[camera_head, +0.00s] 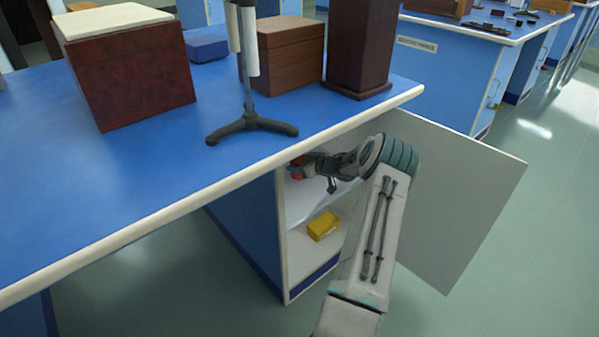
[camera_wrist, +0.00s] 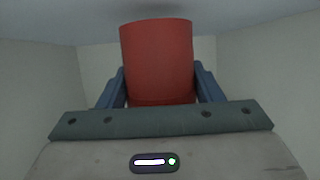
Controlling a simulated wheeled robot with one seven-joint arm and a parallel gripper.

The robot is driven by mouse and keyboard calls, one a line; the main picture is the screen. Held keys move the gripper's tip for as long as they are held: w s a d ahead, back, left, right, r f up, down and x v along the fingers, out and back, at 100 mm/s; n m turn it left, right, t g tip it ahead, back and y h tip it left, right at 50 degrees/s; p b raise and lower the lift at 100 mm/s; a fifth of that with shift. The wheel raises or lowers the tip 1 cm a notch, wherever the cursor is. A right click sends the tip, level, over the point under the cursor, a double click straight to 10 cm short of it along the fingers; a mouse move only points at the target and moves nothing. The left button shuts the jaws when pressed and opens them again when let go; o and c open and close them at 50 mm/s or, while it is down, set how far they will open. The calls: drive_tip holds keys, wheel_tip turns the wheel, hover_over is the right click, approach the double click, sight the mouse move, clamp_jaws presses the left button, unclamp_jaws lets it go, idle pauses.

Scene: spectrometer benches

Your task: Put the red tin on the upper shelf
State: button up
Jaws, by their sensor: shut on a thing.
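The red tin (camera_wrist: 157,60) is upright between the two blue fingers of my gripper (camera_wrist: 160,90) in the wrist view, and the gripper is shut on it. In the head view a small part of the red tin (camera_head: 297,168) shows at the fingers of my gripper (camera_head: 303,168), inside the open cabinet under the blue bench. The upper shelf (camera_head: 312,196) is a pale board just below the gripper. I cannot tell whether the tin touches it.
A yellow box (camera_head: 323,226) sits on the cabinet floor. The cabinet door (camera_head: 455,200) stands open to the right of my arm. The blue bench top (camera_head: 150,160) overhangs the opening and carries wooden boxes and a stand (camera_head: 248,124).

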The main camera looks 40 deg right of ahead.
wheel_tip(320, 180, down, 2)
drive_tip(key=shift+f, duration=0.1)
drive_tip(key=o, duration=1.1)
drive_tip(key=p+v, duration=0.3)
drive_tip(key=v, duration=0.8)
drive_tip(key=shift+w, duration=0.1)
drive_tip(key=shift+s+d+r, duration=0.15)
drive_tip(key=shift+s+r, duration=0.15)
drive_tip(key=shift+s, duration=0.3)
